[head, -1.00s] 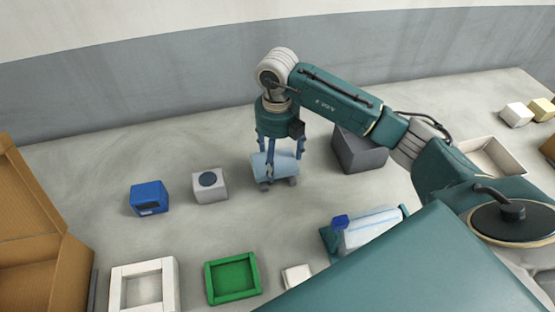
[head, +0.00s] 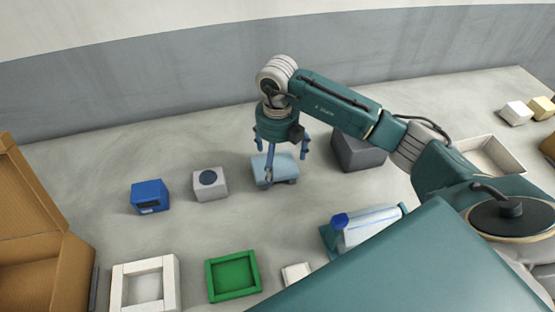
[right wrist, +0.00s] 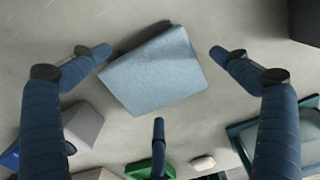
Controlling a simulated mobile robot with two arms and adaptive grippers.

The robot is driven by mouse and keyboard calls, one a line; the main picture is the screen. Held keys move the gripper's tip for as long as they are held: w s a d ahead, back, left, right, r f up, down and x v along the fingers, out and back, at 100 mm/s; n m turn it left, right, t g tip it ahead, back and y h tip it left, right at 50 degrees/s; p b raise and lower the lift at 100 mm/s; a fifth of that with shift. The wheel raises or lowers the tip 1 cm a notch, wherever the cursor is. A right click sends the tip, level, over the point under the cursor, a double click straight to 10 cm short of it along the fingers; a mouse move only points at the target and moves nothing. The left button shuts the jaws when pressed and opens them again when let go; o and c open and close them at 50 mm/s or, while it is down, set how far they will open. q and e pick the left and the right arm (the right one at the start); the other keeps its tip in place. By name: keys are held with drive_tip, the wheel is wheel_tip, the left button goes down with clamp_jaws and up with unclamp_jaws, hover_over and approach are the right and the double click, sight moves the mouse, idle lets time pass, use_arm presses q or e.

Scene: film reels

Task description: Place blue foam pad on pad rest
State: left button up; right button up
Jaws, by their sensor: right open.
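The light blue foam pad (head: 283,165) is on the grey table near its middle. In the right wrist view, the pad (right wrist: 157,75) lies turned at an angle between the spread fingers. My right gripper (head: 284,160) is just above and around the pad, pointing down. In the right wrist view, my right gripper (right wrist: 155,55) is open, with gaps between its fingertips and most of the pad. My left gripper is not in view. I cannot tell for sure which thing is the pad rest; a green square tray (head: 234,258) is at the front.
A grey block with a dark disc (head: 196,187) and a blue box (head: 149,197) stand left of the pad. A dark grey box (head: 357,152) is to its right. A white square frame (head: 171,280), a clear bottle (head: 375,222) and a cardboard box (head: 75,265) are nearer the front.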

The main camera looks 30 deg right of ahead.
sight(277, 164)
wheel_tip(277, 164, up, 12)
drive_tip(key=b, duration=0.2)
idle(0.4)
